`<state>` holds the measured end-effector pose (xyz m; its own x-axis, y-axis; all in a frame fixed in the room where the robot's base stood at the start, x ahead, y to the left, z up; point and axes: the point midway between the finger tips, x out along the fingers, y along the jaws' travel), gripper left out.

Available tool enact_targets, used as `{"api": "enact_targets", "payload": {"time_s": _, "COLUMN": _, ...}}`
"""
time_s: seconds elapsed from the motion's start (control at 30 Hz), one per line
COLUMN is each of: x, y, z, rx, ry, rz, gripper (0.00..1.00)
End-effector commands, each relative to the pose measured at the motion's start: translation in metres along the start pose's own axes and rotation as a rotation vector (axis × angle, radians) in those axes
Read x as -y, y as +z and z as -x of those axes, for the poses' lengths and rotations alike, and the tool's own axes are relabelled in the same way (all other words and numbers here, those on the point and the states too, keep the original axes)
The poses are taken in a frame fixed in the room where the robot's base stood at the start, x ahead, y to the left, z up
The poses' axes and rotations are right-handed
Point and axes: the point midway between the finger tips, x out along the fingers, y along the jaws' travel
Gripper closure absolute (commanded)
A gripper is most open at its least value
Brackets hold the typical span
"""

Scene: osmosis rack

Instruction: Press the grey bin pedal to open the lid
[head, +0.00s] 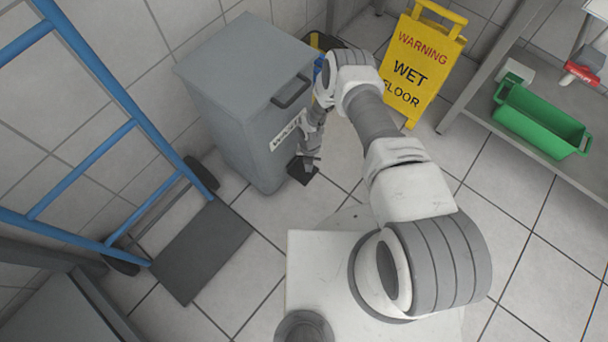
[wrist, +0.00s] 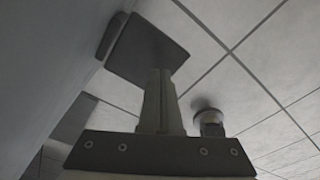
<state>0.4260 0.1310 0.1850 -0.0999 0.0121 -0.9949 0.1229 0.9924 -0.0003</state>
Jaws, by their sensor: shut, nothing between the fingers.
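The grey bin (head: 228,118) stands against the tiled wall in the head view. Its lid (head: 245,60) is down and has a dark handle on its front edge. The pedal (head: 299,175) is a dark flat plate low at the bin's front, partly hidden by my gripper (head: 308,162). In the wrist view the pedal (wrist: 146,42) lies just beyond the fingertips of my gripper (wrist: 160,72). The fingers are shut together and empty, pointing at the pedal's near edge. I cannot tell whether they touch it.
A blue hand truck (head: 130,124) with a dark toe plate stands left of the bin. A yellow wet-floor sign (head: 423,70) stands to the right, behind my arm. A green tub (head: 540,122) sits on a shelf at the right. Tiled floor between is clear.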

Motion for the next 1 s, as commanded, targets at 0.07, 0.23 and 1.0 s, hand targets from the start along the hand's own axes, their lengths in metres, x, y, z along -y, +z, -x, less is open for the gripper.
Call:
{"api": "enact_targets", "payload": {"time_s": 0.07, "x": 0.003, "y": 0.001, "z": -0.005, "rx": 0.001, "ry": 0.0, "rz": 0.0, "gripper": 1.0}}
{"api": "enact_targets", "payload": {"time_s": 0.23, "x": 0.006, "y": 0.002, "z": -0.009, "rx": 0.001, "ry": 0.0, "rz": 0.003, "gripper": 1.0}}
{"api": "enact_targets", "payload": {"time_s": 1.0, "x": 0.006, "y": 0.004, "z": -0.041, "rx": 0.001, "ry": 0.0, "rz": 0.003, "gripper": 1.0}}
